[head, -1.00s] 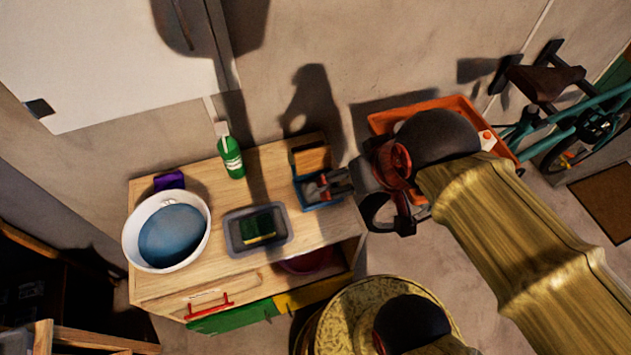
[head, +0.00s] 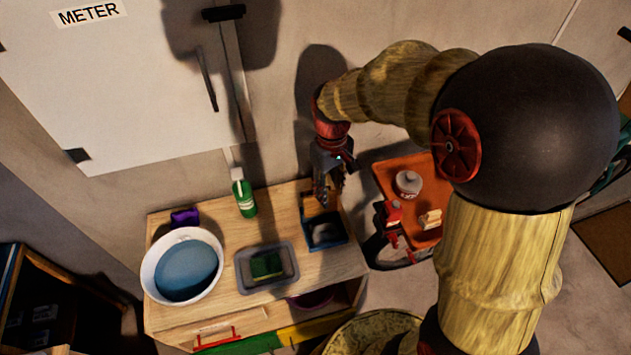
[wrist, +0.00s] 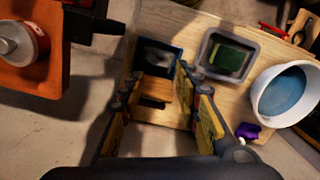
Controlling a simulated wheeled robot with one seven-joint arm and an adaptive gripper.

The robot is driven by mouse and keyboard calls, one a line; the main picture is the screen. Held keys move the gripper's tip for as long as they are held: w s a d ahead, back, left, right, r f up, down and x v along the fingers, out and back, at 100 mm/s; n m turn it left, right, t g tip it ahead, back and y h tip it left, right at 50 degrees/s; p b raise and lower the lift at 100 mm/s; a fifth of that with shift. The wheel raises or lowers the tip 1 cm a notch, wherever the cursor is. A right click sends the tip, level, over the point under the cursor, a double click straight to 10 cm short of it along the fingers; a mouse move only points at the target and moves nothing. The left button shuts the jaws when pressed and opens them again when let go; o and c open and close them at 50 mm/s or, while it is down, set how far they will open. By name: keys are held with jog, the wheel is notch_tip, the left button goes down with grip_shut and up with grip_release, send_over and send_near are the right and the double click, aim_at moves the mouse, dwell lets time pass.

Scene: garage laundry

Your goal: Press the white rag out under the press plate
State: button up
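The blue press tray (head: 342,241) stands at the right end of the wooden bench. A greyish-white lump that looks like the rag (head: 325,234) lies in it, partly in shadow; it also shows in the wrist view (wrist: 158,57). The brown press plate (head: 312,206) seems raised at the tray's back side, away from the rag; in the wrist view a wooden panel with a dark bar (wrist: 152,102) shows there. My gripper (head: 325,198) points down over that back side. Its fingers are apart in the wrist view (wrist: 160,78), with nothing clearly held between them.
On the bench (head: 222,235) are a white basin (head: 147,281) of blue water, a grey tray (head: 287,279) with a green sponge, a green bottle (head: 244,196) and a purple item (head: 184,217). An orange tray (head: 397,181) with containers stands right. The wall is close behind.

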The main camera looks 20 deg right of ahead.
jog(key=w+f+n+g+p, duration=0.1)
jog(key=w+f+n, duration=0.3)
jog(key=w+n, duration=0.25)
jog(key=w+f+n+p, duration=0.1)
jog(key=w+f+n, duration=0.2)
jog(key=w+n, duration=0.4)
jog(key=shift+n, duration=0.35)
jog(key=shift+s+a+f+b, duration=0.15)
jog(key=shift+f+b, duration=0.1)
jog(key=shift+f, duration=1.7)
jog(key=shift+s+f+b, duration=0.1)
jog(key=shift+f+b, duration=0.1)
jog(key=shift+f, duration=1.75)
jog(key=shift+c, duration=0.4)
jog(key=c, duration=0.7)
grip_shut()
